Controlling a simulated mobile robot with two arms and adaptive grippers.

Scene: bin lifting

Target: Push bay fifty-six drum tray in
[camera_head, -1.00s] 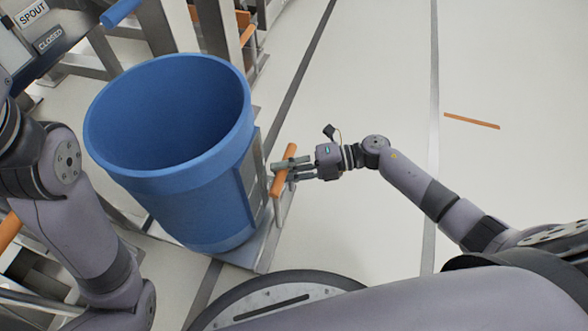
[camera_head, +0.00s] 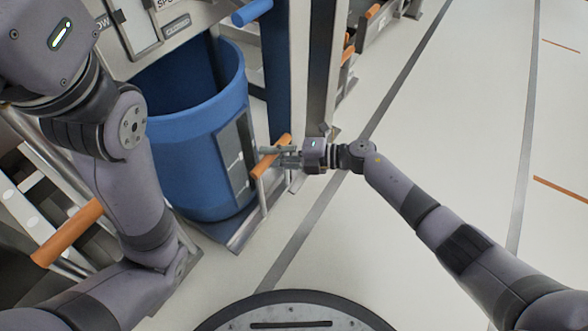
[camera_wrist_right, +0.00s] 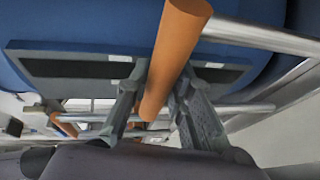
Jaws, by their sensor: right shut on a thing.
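The blue drum (camera_head: 195,165) stands upright on a grey metal tray (camera_head: 236,240) in the head view, its back part under the bay's front. An orange handle (camera_head: 271,157) is fixed at the tray's right side. My right gripper (camera_head: 277,157) is shut on the orange handle. In the right wrist view my right gripper (camera_wrist_right: 155,100) has a finger on each side of the orange handle (camera_wrist_right: 172,55), with the blue drum (camera_wrist_right: 60,35) behind. My left arm crosses the left of the head view; its gripper is out of frame.
A blue handle (camera_head: 252,12) juts from the bay's front beside a small label plate (camera_head: 190,25). A metal upright (camera_head: 312,70) stands right of the drum. Another orange handle (camera_head: 68,232) is at the left. The pale floor (camera_head: 450,130) on the right is clear.

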